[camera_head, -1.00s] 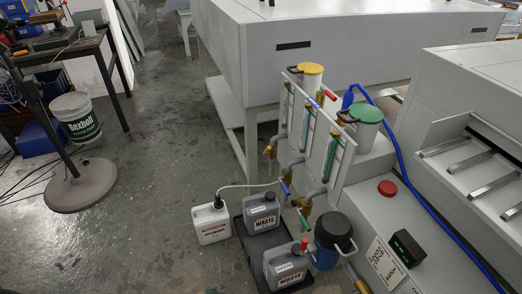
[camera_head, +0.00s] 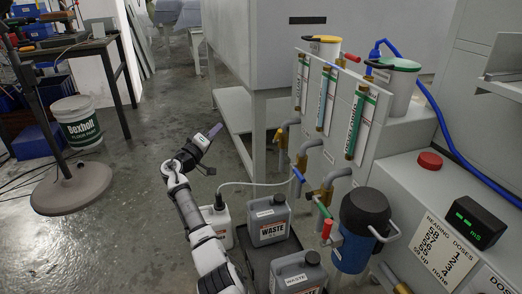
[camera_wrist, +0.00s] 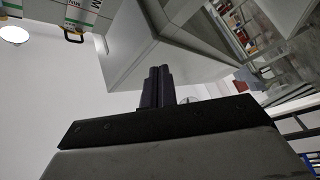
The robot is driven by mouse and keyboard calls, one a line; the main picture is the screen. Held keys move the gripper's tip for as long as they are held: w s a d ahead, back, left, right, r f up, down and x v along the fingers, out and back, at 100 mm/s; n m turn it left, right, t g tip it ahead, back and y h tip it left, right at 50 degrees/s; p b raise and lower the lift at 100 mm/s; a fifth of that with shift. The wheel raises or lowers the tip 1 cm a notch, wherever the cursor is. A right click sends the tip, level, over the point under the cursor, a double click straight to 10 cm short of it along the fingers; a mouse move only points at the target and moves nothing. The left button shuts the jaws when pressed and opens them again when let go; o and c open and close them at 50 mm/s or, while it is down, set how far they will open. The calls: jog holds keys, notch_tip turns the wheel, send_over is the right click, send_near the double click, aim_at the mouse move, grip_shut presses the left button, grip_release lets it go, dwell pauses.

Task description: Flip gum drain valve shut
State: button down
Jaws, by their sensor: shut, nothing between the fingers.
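A red handle (camera_head: 327,229) shows lower down. I cannot tell which valve is the gum one. My gripper (camera_head: 214,132) is shut and empty in the air, left of the valves and apart from them. In the wrist view its closed dark fingers (camera_wrist: 158,85) point toward a grey machine body; no valve shows there clearly.
Waste jugs (camera_head: 268,222) (camera_head: 299,274) and a white jug (camera_head: 222,226) stand below the valves. A blue filter housing (camera_head: 352,252) is at their right. A round stand base (camera_head: 70,188) and a white bucket (camera_head: 77,122) are left. Floor between is clear.

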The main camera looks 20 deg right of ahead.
aim_at(277, 136)
jog(key=s+d+f+m+g+h+b, duration=0.1)
jog(key=s+d+f+m+g+h, duration=0.1)
jog(key=d, duration=0.7)
jog(key=shift+s+d+f+g+h, duration=0.2)
jog(key=shift+d+f+g+h, duration=0.1)
jog(key=shift+f+g+h, duration=0.55)
jog(key=shift+f, duration=0.1)
jog(key=w+d+b, duration=0.1)
jog(key=d+b, duration=0.3)
jog(key=d, duration=0.5)
jog(key=shift+w+d+r+b, duration=0.15)
jog(key=shift+r+b, duration=0.15)
jog(key=shift+b, duration=0.05)
